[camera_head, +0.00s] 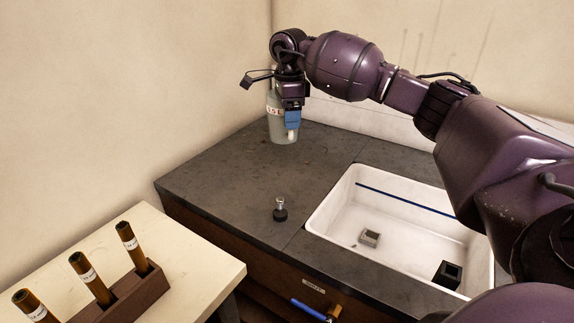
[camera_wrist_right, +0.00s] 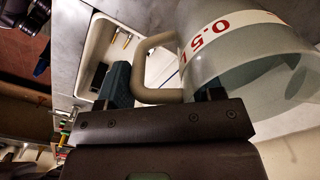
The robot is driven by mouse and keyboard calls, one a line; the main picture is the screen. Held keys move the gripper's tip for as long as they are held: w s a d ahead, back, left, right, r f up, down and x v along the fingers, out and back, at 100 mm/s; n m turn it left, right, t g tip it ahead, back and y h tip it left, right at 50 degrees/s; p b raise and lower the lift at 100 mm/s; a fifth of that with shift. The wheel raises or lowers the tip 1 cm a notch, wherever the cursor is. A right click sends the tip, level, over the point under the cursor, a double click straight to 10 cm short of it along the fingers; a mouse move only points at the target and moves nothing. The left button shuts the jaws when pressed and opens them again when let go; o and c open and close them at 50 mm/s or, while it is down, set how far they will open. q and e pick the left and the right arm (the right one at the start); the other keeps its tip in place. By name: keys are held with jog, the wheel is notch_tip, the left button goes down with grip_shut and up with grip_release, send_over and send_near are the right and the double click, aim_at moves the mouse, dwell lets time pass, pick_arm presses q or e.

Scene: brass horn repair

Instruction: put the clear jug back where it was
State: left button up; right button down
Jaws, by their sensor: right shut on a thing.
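The clear jug (camera_head: 281,130) is upright at the back of the dark counter (camera_head: 225,180), near the wall corner. Its lower end looks at or just above the counter; I cannot tell whether it touches. My right gripper (camera_head: 292,127) is in front of the jug and hides part of it. In the right wrist view the jug (camera_wrist_right: 245,65) shows a white band with red "0.5" marking, and its pale handle (camera_wrist_right: 150,94) lies between my fingers, which are shut on it. My left gripper is in neither view.
A white sink (camera_head: 335,215) is set in the counter at right, with a small grey block (camera_head: 370,237) and a black block (camera_head: 448,274) inside. A small dark knobbed item (camera_head: 280,210) stands on the counter. A rack (camera_head: 130,295) of brown tubes sits on the pale table (camera_head: 215,270).

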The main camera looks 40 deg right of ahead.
notch_tip(320, 180, down, 14)
dwell(0.6)
jog(key=shift+f, duration=0.1)
jog(key=c, duration=0.7)
grip_release()
jog(key=shift+f, duration=0.15)
jog(key=o, duration=0.4)
jog(key=shift+o, duration=0.2)
notch_tip(320, 180, up, 12)
jog(key=shift+f, duration=0.15)
jog(key=shift+s+r, duration=0.1)
jog(key=shift+r, duration=0.25)
